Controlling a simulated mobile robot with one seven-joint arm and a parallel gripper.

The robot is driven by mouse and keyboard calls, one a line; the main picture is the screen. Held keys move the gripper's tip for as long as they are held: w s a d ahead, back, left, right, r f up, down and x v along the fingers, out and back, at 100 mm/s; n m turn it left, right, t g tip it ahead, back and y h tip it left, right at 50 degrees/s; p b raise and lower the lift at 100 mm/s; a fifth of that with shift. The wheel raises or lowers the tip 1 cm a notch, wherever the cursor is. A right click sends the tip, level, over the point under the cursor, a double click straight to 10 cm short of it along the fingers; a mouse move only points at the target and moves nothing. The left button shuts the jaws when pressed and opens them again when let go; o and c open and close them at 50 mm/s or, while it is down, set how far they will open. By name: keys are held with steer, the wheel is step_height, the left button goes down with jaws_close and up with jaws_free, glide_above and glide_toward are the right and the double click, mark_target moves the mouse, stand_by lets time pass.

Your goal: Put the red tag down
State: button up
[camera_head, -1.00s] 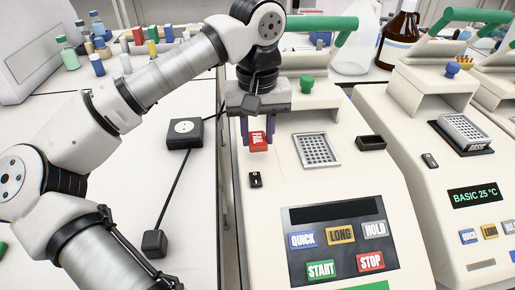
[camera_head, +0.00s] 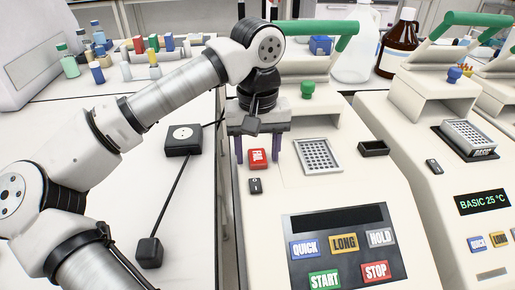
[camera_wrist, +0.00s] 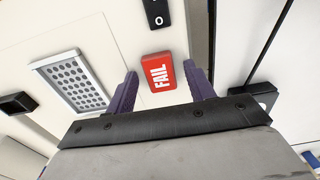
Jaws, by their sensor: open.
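The red tag (camera_head: 259,159) lies on the cream top of the near thermal cycler (camera_head: 290,195), just above a small black switch (camera_head: 255,186) and left of the metal well block (camera_head: 318,156). In the wrist view the tag (camera_wrist: 159,72) reads "FAIL" and lies between and slightly beyond the two purple fingertips. My gripper (camera_head: 258,161) is open, with its fingers spread on either side of the tag and a gap on both sides. In the wrist view my gripper (camera_wrist: 160,82) holds nothing.
A small black tray (camera_head: 374,149) sits right of the well block. A second cycler (camera_head: 440,180) stands to the right. A black box with a cable (camera_head: 183,140) lies on the white bench to the left. Bottles (camera_head: 398,45) stand behind. The bench's near part is mostly clear.

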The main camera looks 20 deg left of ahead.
mark_target(257, 156)
step_height(257, 156, up, 12)
steer(key=shift+r, duration=0.2)
stand_by(1.4)
